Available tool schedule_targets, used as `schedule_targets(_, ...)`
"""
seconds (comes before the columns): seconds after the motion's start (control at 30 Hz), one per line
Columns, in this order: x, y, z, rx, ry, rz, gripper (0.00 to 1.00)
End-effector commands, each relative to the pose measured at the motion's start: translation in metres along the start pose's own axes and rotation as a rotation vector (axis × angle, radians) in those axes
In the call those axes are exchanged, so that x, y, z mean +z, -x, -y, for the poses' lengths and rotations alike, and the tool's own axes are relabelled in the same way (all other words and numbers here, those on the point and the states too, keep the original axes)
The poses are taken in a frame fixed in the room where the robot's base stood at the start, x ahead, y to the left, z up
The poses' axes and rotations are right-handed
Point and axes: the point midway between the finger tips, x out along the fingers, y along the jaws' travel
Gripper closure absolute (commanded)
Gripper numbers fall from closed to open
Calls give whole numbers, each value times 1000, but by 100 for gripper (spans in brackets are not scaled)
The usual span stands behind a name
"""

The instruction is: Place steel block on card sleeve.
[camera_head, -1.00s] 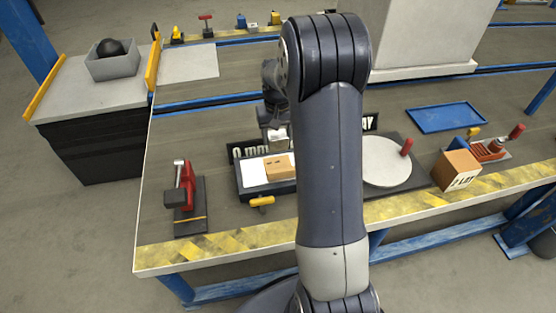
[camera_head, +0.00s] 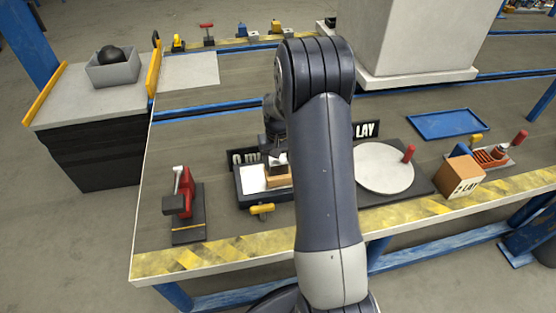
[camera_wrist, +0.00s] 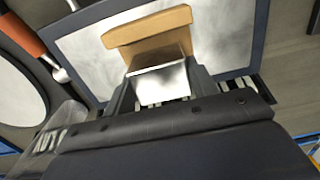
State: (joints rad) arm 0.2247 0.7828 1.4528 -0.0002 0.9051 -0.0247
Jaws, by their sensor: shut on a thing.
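My gripper (camera_wrist: 165,92) is shut on a shiny steel block (camera_wrist: 163,78), which also shows in the head view (camera_head: 280,159). The tan card sleeve (camera_head: 279,180) lies on a dark-rimmed tray with a pale bottom (camera_head: 251,178). In the wrist view the sleeve (camera_wrist: 150,28) shows just beyond the block, which covers part of it. The block is low over the sleeve; I cannot tell whether the two touch. My arm hides the tray's right end in the head view.
A pale round plate (camera_head: 382,167) with a red handle lies to the right. Further right are a cardboard box (camera_head: 461,175) and a blue tray (camera_head: 447,123).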

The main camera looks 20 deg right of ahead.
Motion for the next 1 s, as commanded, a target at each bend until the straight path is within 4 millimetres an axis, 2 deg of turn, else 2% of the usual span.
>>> schedule_targets(0.03,0,-1,0,0,0,0,43)
schedule_targets(0.27,0,0,0,0,0,1,24)
schedule_targets(0.57,0,3,0,0,0,0,24)
schedule_targets(0.73,-1,27,0,0,0,-3,24)
schedule_targets(1.0,-1,86,0,0,0,-4,24)
